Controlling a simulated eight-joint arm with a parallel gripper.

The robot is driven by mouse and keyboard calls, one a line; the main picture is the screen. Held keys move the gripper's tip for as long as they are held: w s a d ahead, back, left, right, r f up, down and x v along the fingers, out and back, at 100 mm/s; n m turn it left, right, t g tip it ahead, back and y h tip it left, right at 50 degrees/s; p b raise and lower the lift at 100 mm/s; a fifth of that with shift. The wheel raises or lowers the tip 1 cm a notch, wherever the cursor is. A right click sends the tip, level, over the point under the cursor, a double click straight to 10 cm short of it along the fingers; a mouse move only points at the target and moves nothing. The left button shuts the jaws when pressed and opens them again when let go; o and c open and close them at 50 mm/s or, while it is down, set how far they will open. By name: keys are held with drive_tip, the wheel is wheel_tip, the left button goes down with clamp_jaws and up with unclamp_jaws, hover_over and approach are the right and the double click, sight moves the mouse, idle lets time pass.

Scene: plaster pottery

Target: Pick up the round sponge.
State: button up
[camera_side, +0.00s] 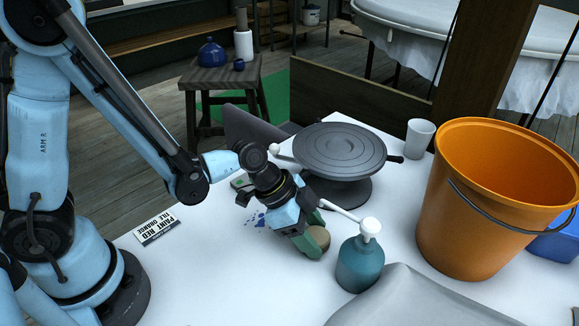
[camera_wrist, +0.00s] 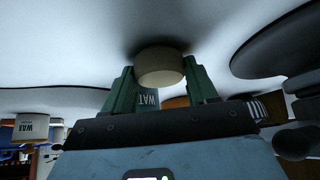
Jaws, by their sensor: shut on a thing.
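The round sponge (camera_side: 317,243) is a short tan-beige disc, low over the white table. My gripper (camera_side: 313,236) is shut on it, with the green fingers on either side. In the wrist view the sponge (camera_wrist: 159,67) sits between the two finger ends of my gripper (camera_wrist: 159,76), and a dark shadow lies on the white surface around it. I cannot tell whether the sponge touches the table. In the side view the fingers hide part of it.
A teal pump bottle (camera_side: 360,265) stands just right of my gripper, its white nozzle pointing towards it. A grey turntable (camera_side: 340,148) stands behind. An orange bucket (camera_side: 470,220) and white cup (camera_side: 419,138) are farther right. Grey cloth (camera_side: 425,302) lies in front; a printed card (camera_side: 155,227) lies left.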

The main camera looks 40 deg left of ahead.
drive_tip(key=shift+a+r, duration=0.15)
drive_tip(key=shift+r, duration=1)
drive_tip(key=r, duration=0.2)
drive_tip(key=a+r, duration=0.1)
drive_tip(key=r, duration=0.1)
drive_tip(key=shift+s+r, duration=0.15)
drive_tip(key=shift+r, duration=0.15)
drive_tip(key=s+a, duration=0.2)
drive_tip(key=a, duration=0.7)
drive_tip(key=s+a, duration=0.3)
drive_tip(key=a, duration=0.5)
drive_tip(key=shift+s+a, duration=0.25)
drive_tip(key=shift+a, duration=0.15)
drive_tip(key=shift+f, duration=0.1)
drive_tip(key=o, duration=0.5)
drive_tip(key=shift+c, duration=0.2)
drive_tip(key=c, duration=0.3)
drive_tip(key=w+a, duration=0.1)
drive_tip(key=w, duration=0.3)
drive_tip(key=w+a, duration=0.1)
drive_tip(key=w, duration=0.1)
drive_tip(key=shift+w+a+f, duration=0.1)
drive_tip(key=shift+w+a, duration=0.1)
drive_tip(key=shift+a, duration=0.1)
drive_tip(key=shift+w+a+f, duration=0.15)
drive_tip(key=shift+w+a, duration=0.05)
drive_tip(key=shift+w, duration=0.3)
drive_tip(key=shift+f, duration=2.1)
